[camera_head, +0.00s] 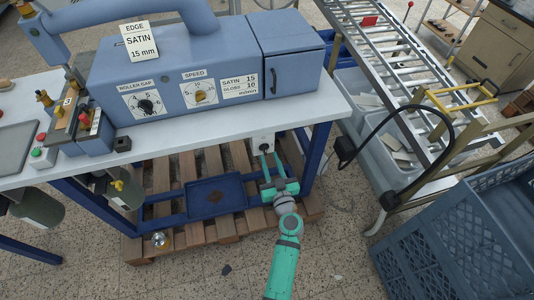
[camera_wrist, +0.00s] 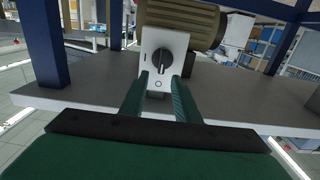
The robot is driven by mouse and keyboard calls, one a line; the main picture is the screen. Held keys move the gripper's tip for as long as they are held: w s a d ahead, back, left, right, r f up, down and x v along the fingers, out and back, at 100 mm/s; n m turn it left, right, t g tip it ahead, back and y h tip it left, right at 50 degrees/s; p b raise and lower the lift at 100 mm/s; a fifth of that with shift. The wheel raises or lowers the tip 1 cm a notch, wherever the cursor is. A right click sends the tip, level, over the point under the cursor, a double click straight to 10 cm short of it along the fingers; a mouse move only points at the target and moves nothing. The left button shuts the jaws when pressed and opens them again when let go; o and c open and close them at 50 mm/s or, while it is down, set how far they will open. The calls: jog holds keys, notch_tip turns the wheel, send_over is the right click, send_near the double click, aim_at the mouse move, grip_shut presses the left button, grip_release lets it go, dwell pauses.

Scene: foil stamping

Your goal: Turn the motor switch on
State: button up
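The motor switch (camera_head: 263,142) is a pale box under the front edge of the white table, near its right end. In the wrist view the switch box (camera_wrist: 148,45) has a black rotary knob (camera_wrist: 160,59), roughly upright with a slight tilt. A short line is marked left of the knob and a small circle below it. My gripper (camera_head: 271,164) is just below and in front of the switch. In the wrist view its two green fingers (camera_wrist: 163,78) are apart, with the knob just beyond their tips. I see nothing held between them; contact with the knob cannot be told.
The white table (camera_head: 220,135) carries a blue machine (camera_head: 120,75) with roller gap and speed dials. A wooden pallet (camera_head: 160,180) lies below. A blue crate (camera_head: 450,240) and a roller conveyor (camera_head: 390,60) stand right. A black cable loop (camera_head: 400,108) hangs nearby.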

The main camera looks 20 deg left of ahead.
aim_at(266, 150)
jog(key=shift+x, duration=1.9)
jog(key=shift+s, duration=0.1)
jog(key=shift+c, duration=0.6)
grip_shut()
